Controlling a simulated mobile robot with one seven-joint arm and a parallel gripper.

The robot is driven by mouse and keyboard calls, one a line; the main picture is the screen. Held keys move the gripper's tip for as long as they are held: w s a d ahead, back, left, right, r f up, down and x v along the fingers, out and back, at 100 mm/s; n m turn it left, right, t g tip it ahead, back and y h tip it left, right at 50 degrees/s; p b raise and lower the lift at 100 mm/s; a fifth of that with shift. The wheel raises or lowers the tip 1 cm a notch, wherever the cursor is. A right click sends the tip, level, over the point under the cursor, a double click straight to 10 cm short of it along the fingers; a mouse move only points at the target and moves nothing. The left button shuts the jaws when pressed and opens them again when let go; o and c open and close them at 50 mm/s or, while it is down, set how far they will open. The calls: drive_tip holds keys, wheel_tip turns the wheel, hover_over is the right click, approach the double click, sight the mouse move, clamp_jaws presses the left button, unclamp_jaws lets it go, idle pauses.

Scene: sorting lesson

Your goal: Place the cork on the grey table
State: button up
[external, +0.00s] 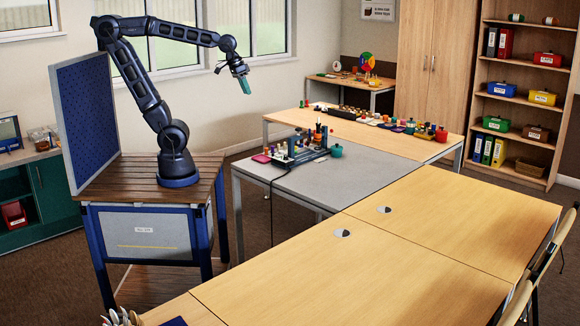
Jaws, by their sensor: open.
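The grey table (300,184) stands in the middle of the room, against the wooden tables. Several small items crowd its far part, and its near part is bare. I cannot pick out the cork among the small items in this view; they are too small to tell apart.
On the grey table are a dark rack (298,156) of small upright items, a teal pot (336,151) and a pink item (261,158). The wooden table (398,144) behind holds a row of small colourful items. The front wooden tables (350,275) are largely clear.

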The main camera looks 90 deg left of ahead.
drive_tip(key=s+d+f+m, duration=0.3)
drive_tip(key=s+m, duration=0.1)
drive_tip(key=s, duration=0.4)
drive_tip(key=shift+s+d+t, duration=0.3)
drive_tip(key=shift+s+d, duration=0.1)
drive_tip(key=shift+f, duration=0.1)
idle(0.6)
